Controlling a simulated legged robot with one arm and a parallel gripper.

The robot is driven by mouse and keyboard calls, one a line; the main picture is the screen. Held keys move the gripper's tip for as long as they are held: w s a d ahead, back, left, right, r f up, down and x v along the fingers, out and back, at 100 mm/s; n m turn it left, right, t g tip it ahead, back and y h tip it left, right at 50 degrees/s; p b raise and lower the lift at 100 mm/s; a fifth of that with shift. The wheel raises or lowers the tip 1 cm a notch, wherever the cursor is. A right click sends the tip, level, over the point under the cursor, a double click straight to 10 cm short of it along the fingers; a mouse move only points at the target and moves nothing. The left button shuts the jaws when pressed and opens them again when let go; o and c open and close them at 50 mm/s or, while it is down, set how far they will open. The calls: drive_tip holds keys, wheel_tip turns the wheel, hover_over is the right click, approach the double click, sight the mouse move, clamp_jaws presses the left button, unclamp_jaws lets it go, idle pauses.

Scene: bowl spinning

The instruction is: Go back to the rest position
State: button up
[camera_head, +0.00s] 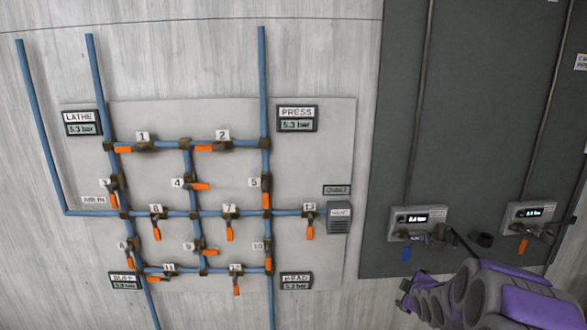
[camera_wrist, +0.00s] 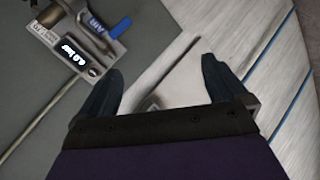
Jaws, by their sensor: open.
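My gripper (camera_wrist: 163,85) shows in the wrist view with its two dark fingers apart and nothing between them. In the head view my purple and grey arm reaches in from the lower right, and the gripper end (camera_head: 405,297) is in front of the dark panel's lower edge. It is below a valve unit with a blue handle (camera_head: 406,255) and looks apart from it. That blue handle also shows in the wrist view (camera_wrist: 121,28), at the upper left beyond the left finger.
A pale board (camera_head: 330,150) with blue pipes, numbered orange-handled valves and gauges is on the wall at left. The dark panel (camera_head: 480,110) at right carries a second valve unit (camera_head: 530,214) with an orange handle. Bare wall lies between board and panel.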

drive_tip(key=s+a+r+m+g, duration=0.2)
drive_tip(key=s+a, duration=0.4)
drive_tip(key=s, duration=1)
drive_tip(key=s+a+r+m+g+y, duration=0.1)
drive_tip(key=s+a+m+g, duration=0.4)
drive_tip(key=s, duration=1.1)
drive_tip(key=s+a+r+m+g, duration=0.3)
drive_tip(key=s+a, duration=0.5)
drive_tip(key=s, duration=0.9)
drive_tip(key=m+g, duration=0.1)
drive_tip(key=g, duration=0.1)
drive_tip(key=shift+a+r+g+y, duration=0.15)
drive_tip(key=shift+r+g+y, duration=0.15)
